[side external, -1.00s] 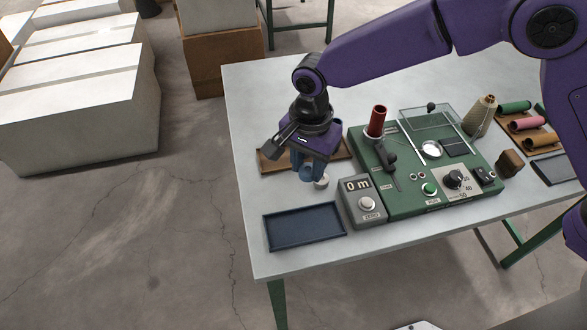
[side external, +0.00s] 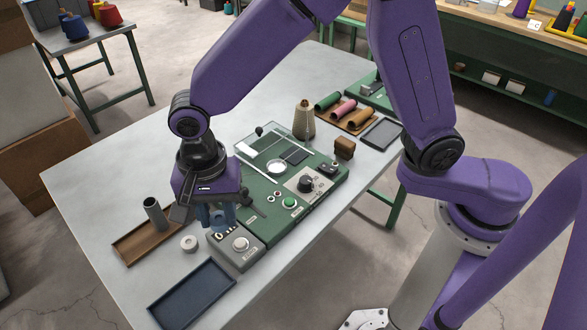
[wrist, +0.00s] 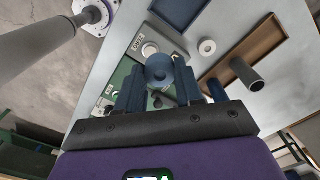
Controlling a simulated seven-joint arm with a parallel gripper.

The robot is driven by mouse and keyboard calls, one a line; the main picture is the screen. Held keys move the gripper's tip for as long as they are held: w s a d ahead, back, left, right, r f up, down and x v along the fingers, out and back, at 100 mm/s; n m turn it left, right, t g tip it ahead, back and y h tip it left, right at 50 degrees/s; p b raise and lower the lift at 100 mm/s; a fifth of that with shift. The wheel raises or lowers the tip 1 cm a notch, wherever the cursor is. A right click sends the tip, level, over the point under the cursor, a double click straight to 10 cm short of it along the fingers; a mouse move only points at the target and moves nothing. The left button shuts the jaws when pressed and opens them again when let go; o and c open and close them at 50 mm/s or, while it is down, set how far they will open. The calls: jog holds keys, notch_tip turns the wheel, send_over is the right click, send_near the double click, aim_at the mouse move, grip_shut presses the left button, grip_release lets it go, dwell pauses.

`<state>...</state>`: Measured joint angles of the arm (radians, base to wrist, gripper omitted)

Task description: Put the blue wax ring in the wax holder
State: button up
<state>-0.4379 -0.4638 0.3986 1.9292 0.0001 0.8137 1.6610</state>
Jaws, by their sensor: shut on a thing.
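My gripper (side external: 216,214) points down over the near left end of the green machine (side external: 262,228), next to the grey counter box (side external: 236,252). In the wrist view the blue wax ring (wrist: 158,66) sits between the fingers of my gripper (wrist: 158,78), which are shut on it. The ring is held above the counter box and the machine. In the side view the fingers and the ring are both blue and hard to tell apart. I cannot make out the wax holder for sure; my gripper and wrist cover part of the machine's left end.
A white ring (side external: 189,243) lies on the table beside the brown tray (side external: 128,246), where a grey tube (side external: 153,214) stands. A dark blue tray (side external: 192,294) lies in front. A thread cone (side external: 304,120) stands behind the machine. The table's far left is clear.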

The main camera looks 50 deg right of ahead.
jog(key=w+d+n, duration=0.4)
jog(key=d, duration=1.3)
jog(key=w+d+n, duration=0.4)
jog(key=d, duration=1.2)
jog(key=m, duration=0.8)
send_near(293, 111)
jog(key=s+a+r, duration=0.3)
jog(key=s+a, duration=0.1)
jog(key=f, duration=0.9)
jog(key=shift+w+f, duration=0.15)
jog(key=shift+w, duration=0.05)
jog(key=shift+f, duration=0.15)
jog(key=o, duration=1)
